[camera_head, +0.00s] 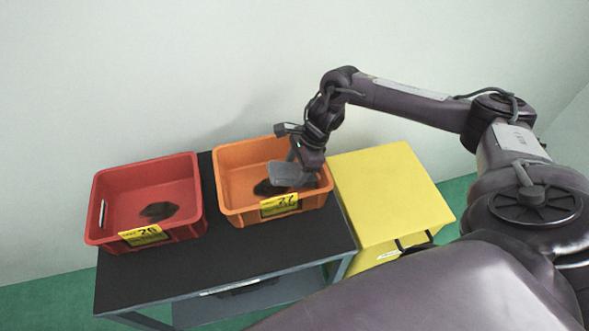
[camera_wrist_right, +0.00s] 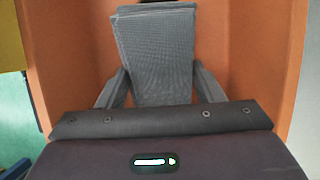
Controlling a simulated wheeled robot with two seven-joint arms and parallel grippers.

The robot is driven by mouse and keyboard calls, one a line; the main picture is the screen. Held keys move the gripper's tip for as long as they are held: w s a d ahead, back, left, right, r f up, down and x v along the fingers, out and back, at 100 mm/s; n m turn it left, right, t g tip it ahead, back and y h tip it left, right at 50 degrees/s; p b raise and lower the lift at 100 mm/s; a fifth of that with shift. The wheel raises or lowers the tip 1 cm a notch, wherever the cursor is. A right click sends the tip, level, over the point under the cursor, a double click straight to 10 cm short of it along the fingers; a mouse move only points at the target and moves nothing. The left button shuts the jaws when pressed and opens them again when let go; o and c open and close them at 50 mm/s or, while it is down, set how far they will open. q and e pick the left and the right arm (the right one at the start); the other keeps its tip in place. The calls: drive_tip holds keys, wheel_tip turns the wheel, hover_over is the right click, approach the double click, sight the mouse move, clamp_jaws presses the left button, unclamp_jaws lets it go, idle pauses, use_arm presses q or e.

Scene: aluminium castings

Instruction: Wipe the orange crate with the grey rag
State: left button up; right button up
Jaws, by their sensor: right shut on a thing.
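The orange crate (camera_head: 237,184) stands on the black-topped table, with a yellow label on its front wall and a dark patch (camera_head: 268,188) on its floor. My right gripper (camera_head: 294,166) reaches down into the crate at its right side and is shut on the grey rag (camera_head: 287,174). In the right wrist view the folded rag (camera_wrist_right: 157,55) sits between the two fingers (camera_wrist_right: 152,88), with orange crate walls (camera_wrist_right: 80,50) on both sides. Whether the rag touches the crate floor I cannot tell. My left gripper is not in view.
A red crate (camera_head: 115,190) with a yellow label and a dark patch inside stands left of the orange crate. Both are on the black table (camera_head: 220,255), whose front part is clear. A yellow box (camera_head: 390,190) stands close on the right. A pale wall is behind.

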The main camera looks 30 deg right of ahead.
sight(281, 169)
drive_tip(key=shift+w+a+r+b, duration=0.1)
drive_tip(key=shift+w+a+b, duration=0.15)
drive_tip(key=shift+a, duration=0.7)
drive_tip(key=shift+w+a+r+b, duration=0.1)
drive_tip(key=shift+w+a, duration=0.25)
drive_tip(key=shift+a, duration=0.6)
drive_tip(key=shift+w+a+r+b, duration=0.1)
drive_tip(key=shift+w+a+b, duration=0.3)
drive_tip(key=shift+a, duration=0.85)
drive_tip(key=shift+w+a+r+b, duration=0.1)
drive_tip(key=shift+w+a+b, duration=0.3)
drive_tip(key=shift+a, duration=0.9)
drive_tip(key=shift+w+a+b, duration=0.3)
drive_tip(key=shift+a+b, duration=0.15)
drive_tip(key=shift+a, duration=0.8)
drive_tip(key=shift+r, duration=0.1)
drive_tip(key=shift+r+p, duration=1.45)
drive_tip(key=shift+r, duration=1.5)
wheel_tip(281, 169, up, 3)
drive_tip(key=shift+p, duration=0.85)
